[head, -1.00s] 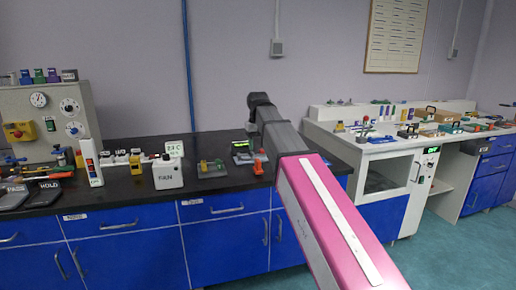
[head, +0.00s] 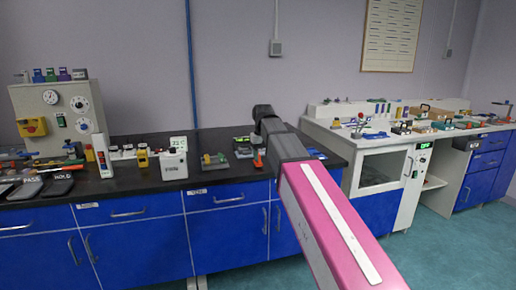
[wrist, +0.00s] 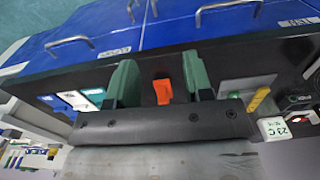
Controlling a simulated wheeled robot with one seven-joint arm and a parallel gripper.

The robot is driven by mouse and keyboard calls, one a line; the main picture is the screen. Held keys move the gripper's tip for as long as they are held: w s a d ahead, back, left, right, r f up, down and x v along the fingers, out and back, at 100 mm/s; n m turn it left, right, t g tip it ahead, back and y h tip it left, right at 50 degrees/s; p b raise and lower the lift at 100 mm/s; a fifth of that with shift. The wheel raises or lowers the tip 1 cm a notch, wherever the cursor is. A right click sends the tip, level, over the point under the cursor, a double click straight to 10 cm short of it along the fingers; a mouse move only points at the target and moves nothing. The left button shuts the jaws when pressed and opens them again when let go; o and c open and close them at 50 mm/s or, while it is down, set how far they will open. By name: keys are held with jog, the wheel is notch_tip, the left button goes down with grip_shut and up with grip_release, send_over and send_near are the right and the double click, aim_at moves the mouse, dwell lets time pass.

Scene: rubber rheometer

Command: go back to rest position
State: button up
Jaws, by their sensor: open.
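My pink and grey arm reaches from the bottom right of the head view toward the black bench (head: 110,190). Its dark far end shows in front of the wall above the bench; the fingers cannot be made out there. In the wrist view my gripper (wrist: 160,78) shows two green fingers set wide apart, with nothing held between them. An orange piece (wrist: 162,91) shows in the gap between the fingers, on the bench beyond them. The same orange piece (head: 258,159) stands on the bench beside the arm in the head view.
A white box with a green display (head: 173,160), dark pads (head: 58,187) and a gauge panel (head: 60,115) stand on the bench. Blue drawers (head: 130,240) are below. A white cabinet (head: 385,170) stands at the right. Green floor is clear at the lower right.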

jog(key=s+d+f+m, duration=0.1)
jog(key=s+d+f, duration=0.4)
jog(key=f, duration=0.6)
jog(key=s+d+f+m, duration=0.1)
jog(key=s+d+f, duration=0.5)
jog(key=f, duration=0.6)
jog(key=s+d+f, duration=0.6)
jog(key=s+f, duration=0.1)
jog(key=f, duration=0.4)
jog(key=shift+f+m, duration=0.25)
jog(key=shift+m, duration=0.15)
